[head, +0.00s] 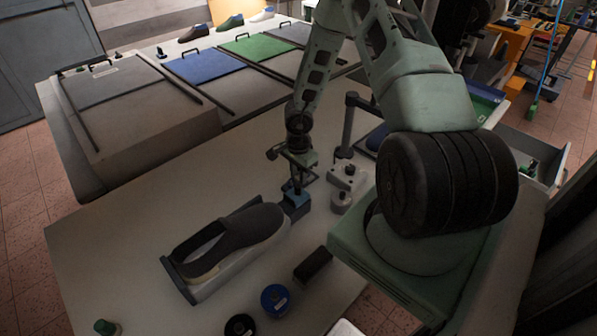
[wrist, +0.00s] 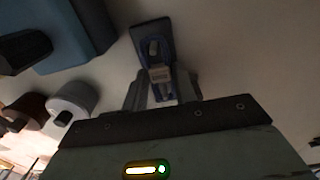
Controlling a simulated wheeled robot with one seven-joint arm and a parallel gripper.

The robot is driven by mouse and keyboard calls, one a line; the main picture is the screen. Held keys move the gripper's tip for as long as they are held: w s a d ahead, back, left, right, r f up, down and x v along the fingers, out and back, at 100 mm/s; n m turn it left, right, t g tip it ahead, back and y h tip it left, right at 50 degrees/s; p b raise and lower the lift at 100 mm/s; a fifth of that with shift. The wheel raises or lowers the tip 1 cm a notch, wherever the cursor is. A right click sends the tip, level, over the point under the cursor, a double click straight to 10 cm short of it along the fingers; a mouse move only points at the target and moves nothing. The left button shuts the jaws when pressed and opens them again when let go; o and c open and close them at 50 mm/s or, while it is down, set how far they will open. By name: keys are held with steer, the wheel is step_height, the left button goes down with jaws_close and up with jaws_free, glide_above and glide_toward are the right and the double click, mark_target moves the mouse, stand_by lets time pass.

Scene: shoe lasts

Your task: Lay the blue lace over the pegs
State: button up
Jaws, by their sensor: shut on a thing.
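My gripper (head: 297,176) points down near the middle of the white table. In the wrist view its fingers (wrist: 162,92) are closed around a small dark blue piece with a pale tan part (wrist: 160,74). I cannot tell whether this piece is the lace. In the head view a blue block (head: 294,207) stands just under the gripper, by the heel end of a dark shoe (head: 236,238). A large blue block also shows at the upper left of the wrist view (wrist: 75,35).
The shoe lies on a grey holder (head: 215,290). Pale knobbed pieces (head: 346,179) stand right of the gripper. A dark brown block (head: 313,264), a blue round tin (head: 275,299) and a black one (head: 240,326) lie in front.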

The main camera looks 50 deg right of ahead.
stand_by(0.3)
steer(key=o, duration=1)
steer(key=shift+r, duration=0.1)
step_height(320, 180, up, 7)
steer(key=p, duration=0.9)
